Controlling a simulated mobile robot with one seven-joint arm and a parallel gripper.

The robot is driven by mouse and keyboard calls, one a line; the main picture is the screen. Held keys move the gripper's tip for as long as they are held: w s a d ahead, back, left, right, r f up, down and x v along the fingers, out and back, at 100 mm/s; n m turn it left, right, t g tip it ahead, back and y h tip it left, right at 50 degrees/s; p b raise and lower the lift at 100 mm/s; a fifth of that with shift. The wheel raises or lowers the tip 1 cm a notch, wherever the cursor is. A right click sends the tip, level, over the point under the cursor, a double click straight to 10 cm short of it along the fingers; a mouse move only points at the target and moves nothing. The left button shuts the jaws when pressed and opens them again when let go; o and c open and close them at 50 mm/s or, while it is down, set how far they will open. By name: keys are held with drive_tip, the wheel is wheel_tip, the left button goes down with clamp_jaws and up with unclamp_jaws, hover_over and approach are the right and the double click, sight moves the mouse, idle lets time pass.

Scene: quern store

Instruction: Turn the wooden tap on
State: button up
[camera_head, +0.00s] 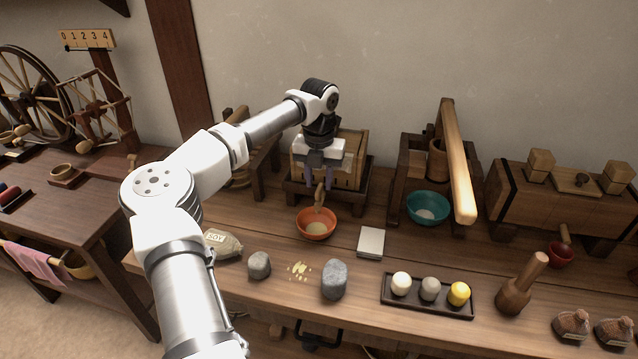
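A wooden tap (319,196) shows as a small light-brown piece at the front of a wooden box (355,163), just above an orange bowl (316,226) with something pale inside. My gripper (321,186) points down in front of the box, directly above the tap. Its two fingers are apart, one on each side of the tap's upper end in the picture. I cannot tell whether they touch it. The gripper body and wrist hide much of the box front and the upper part of the tap.
A teal bowl (428,208) stands under a wooden lever press (458,165) on the right. A grey-white block (371,242), two stones, a sack (222,244) and a tray of balls (432,305) lie in front. Another wooden vessel (540,200) stands far right above a red bowl (560,256).

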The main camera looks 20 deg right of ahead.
sight(320, 188)
wheel_tip(320, 188, up, 12)
drive_tip(key=shift+b, duration=0.45)
drive_tip(key=shift+r, duration=0.1)
